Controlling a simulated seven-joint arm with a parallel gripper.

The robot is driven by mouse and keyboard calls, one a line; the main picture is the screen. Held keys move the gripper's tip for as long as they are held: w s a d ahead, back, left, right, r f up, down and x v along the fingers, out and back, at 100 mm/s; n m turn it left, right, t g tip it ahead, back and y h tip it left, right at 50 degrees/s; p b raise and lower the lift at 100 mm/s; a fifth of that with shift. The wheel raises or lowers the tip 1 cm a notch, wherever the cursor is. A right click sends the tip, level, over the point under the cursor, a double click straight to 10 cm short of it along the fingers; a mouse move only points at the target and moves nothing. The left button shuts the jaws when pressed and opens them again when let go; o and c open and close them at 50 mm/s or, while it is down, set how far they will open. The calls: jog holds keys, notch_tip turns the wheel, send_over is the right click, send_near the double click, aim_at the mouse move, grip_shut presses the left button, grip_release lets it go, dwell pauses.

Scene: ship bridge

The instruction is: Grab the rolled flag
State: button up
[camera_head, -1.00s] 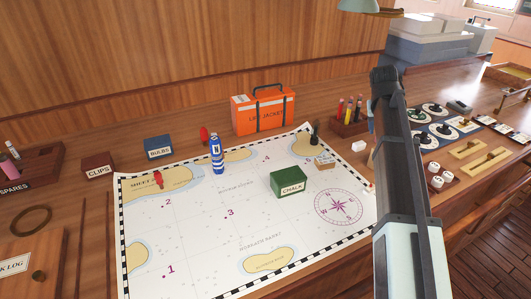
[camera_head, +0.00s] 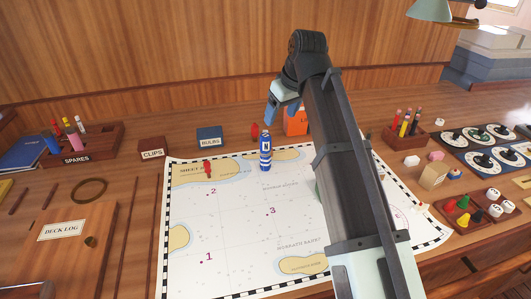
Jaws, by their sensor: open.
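The rolled flag appears to be the upright blue-and-white roll (camera_head: 265,153) standing on the upper part of the chart (camera_head: 235,240). My gripper (camera_head: 270,118) hangs just above and beside the top of this roll, with its blue fingertips pointing down. It is open and holds nothing visible. Whether a finger touches the roll cannot be told. My arm covers the right-middle of the chart and most of the orange life jacket case (camera_head: 296,122).
A small red object (camera_head: 255,130) stands close behind the roll. A red figure (camera_head: 208,168) stands on the chart to the left. The BULBS box (camera_head: 209,138), CLIPS box (camera_head: 152,150) and SPARES rack (camera_head: 95,150) line the back left. The chart's lower left is clear.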

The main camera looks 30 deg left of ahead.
aim_at(264, 142)
jog(key=shift+s+a+x, duration=0.2)
jog(key=shift+s+x, duration=0.05)
jog(key=shift+x, duration=2.05)
jog(key=shift+s+a+x, duration=0.2)
jog(key=shift+s+x, duration=0.05)
jog(key=shift+x, duration=2)
jog(key=shift+s+a+x, duration=0.2)
jog(key=shift+s+x, duration=0.05)
jog(key=shift+x, duration=2.05)
jog(key=shift+r, duration=0.15)
jog(key=shift+c, duration=0.5)
jog(key=c, duration=1)
jog(key=shift+r, duration=0.1)
